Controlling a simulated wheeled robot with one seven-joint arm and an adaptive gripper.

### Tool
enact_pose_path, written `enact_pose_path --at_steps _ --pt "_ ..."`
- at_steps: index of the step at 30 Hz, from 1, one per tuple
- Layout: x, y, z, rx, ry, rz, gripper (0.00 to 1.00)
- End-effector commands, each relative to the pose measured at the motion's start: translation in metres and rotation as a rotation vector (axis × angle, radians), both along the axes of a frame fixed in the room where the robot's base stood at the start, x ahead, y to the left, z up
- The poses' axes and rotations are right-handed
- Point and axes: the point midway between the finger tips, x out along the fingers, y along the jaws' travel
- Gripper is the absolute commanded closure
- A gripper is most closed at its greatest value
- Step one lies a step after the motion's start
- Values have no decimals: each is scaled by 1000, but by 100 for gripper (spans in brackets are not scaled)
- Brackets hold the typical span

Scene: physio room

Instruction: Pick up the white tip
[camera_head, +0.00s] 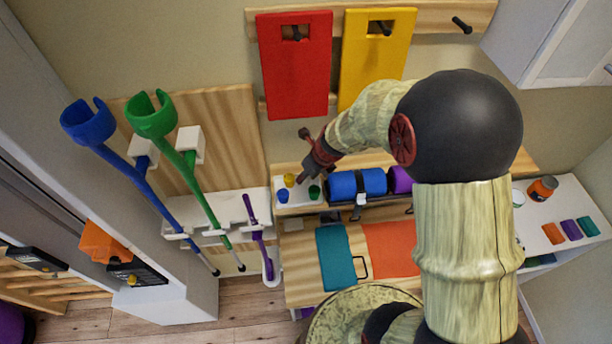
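My gripper (303,178) points down and left over a small white tray (296,206) on the wooden shelf. Its fingers are small and dark here, so I cannot tell if they are open or shut. Small coloured tips stand on the tray: a yellow tip (289,180), a blue tip (283,195) and a green tip (314,192). The green one is just right of and below the gripper's end, the yellow one just left of it. I cannot make out a white tip; it may be hidden by my gripper or blend into the white tray.
Blue and purple rolls (357,184) lie right of the tray. A blue crutch (130,175) and a green crutch (190,165) lean at left. Red (294,70) and yellow (372,50) boards hang behind.

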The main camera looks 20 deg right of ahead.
Motion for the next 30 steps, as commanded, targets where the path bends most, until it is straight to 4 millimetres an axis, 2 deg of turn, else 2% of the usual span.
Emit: enact_pose_path --at_steps 8,18,24,30 --pt "1 0 30 0 -2 1 91" --pt "-47 -18 89 -2 -6 -2 91" --pt "-86 -32 106 -1 -5 -4 91" --pt "-114 -41 119 -1 -3 -3 91"
